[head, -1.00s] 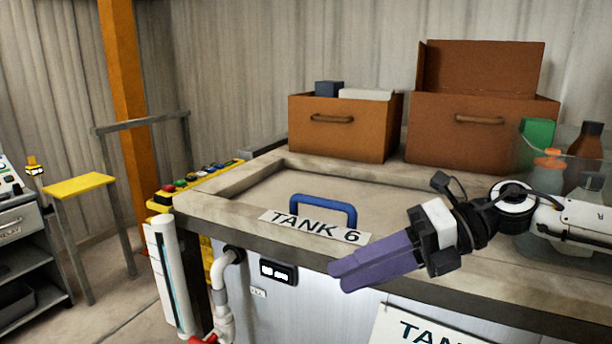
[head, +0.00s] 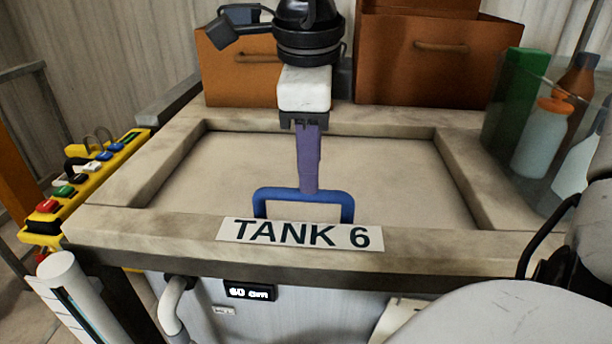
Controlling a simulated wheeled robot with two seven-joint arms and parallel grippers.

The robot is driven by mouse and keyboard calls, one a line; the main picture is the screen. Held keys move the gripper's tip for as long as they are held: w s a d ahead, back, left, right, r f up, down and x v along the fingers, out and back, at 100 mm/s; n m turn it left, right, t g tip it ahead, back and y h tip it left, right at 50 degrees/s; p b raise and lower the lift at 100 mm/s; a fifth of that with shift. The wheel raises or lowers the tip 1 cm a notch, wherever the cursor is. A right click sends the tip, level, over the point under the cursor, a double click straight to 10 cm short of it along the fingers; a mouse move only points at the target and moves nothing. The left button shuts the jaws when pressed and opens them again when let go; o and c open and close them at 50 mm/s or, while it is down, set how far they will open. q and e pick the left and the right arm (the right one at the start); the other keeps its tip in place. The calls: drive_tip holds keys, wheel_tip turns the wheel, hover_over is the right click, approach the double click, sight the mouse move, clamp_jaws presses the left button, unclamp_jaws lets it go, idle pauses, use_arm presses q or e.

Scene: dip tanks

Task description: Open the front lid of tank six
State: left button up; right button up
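Tank six has a pale flat lid (head: 380,170) lying level inside its stone-like rim (head: 150,175). A blue bar handle (head: 275,194) stands up at the lid's front edge, just behind the "TANK 6" label (head: 300,234). My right gripper (head: 309,190) points down from above, its purple fingers ending at the middle of the handle's top bar. The fingers show edge-on as one narrow strip, so I cannot tell whether they are apart or closed on the bar. My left gripper is not in view.
Brown boxes (head: 235,70) stand on the back of the tank top. A green box (head: 512,95) and bottles (head: 541,138) stand at the right. A yellow button panel (head: 100,175) runs along the left side. A display (head: 250,291) is on the front.

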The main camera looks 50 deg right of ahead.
drive_tip(key=f, duration=0.3)
drive_tip(key=w+f, duration=0.1)
drive_tip(key=f, duration=0.1)
drive_tip(key=shift+d, duration=0.35)
drive_tip(key=shift+r, duration=0.1)
clamp_jaws()
